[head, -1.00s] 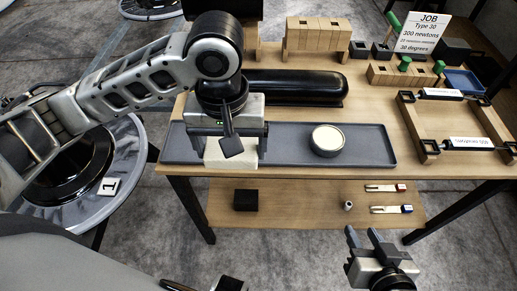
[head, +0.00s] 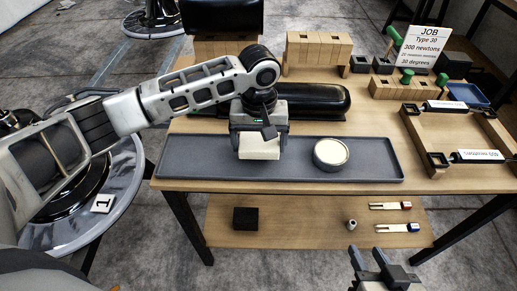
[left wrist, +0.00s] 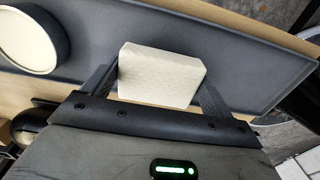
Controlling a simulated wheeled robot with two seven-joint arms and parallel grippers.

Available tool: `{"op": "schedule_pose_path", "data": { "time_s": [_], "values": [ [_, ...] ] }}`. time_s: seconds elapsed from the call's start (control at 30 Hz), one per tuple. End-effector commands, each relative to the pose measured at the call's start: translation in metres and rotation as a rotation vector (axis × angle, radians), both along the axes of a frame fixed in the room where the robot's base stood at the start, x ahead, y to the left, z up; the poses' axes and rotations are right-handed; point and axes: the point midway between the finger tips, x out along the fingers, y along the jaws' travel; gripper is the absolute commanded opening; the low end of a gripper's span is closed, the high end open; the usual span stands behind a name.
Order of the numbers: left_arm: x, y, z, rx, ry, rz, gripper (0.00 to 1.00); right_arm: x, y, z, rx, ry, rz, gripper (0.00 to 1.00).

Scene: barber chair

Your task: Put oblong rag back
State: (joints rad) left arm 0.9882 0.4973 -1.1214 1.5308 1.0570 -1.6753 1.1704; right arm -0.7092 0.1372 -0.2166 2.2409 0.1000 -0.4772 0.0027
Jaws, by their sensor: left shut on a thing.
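The oblong rag, a cream-white block (head: 259,148), is between the fingers of my left gripper (head: 259,137). It also shows in the left wrist view (left wrist: 160,76), with a dark finger against each side. The rag is over the long grey tray (head: 200,163), left of a round tin with a cream top (head: 331,152). I cannot tell whether its underside touches the tray. My right gripper (head: 370,258) is low at the bottom, in front of the table, with its fingers apart and nothing between them.
A black padded cushion (head: 315,100) lies behind the tray. Wooden blocks (head: 318,53), a job card (head: 420,45) and a wooden frame (head: 430,150) stand at the back and right. The lower shelf (head: 300,225) holds small parts. The tray's right end is clear.

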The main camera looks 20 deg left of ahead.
Motion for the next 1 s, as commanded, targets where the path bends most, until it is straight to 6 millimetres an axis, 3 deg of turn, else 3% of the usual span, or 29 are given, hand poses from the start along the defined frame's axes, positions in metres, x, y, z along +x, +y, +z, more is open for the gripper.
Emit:
{"op": "schedule_pose_path", "data": {
  "time_s": [0.13,0.5,0.53,0.57,0.87,1.0],
  "values": [
    [-0.001,0.001,-0.023,0.003,0.002,0.001,0.65,0.000,0.000,-0.002,-0.002,-0.008,0.002,0.36],
    [-0.001,0.001,-0.026,0.001,0.002,0.001,0.65,0.000,0.000,0.003,0.000,-0.010,0.004,0.36],
    [-0.001,0.001,-0.026,0.002,0.002,0.000,0.94,0.000,0.001,0.002,0.000,-0.010,0.003,0.36],
    [-0.001,0.001,-0.027,0.002,0.002,0.000,1.00,0.000,0.001,0.001,0.000,-0.009,0.003,0.36],
    [-0.001,0.001,-0.023,0.001,-0.001,0.000,1.00,-0.001,0.001,-0.004,-0.001,-0.004,0.004,0.36],
    [-0.001,0.001,-0.003,0.000,-0.001,0.000,1.00,-0.001,0.000,0.001,-0.001,-0.002,0.004,0.36]
  ]
}}
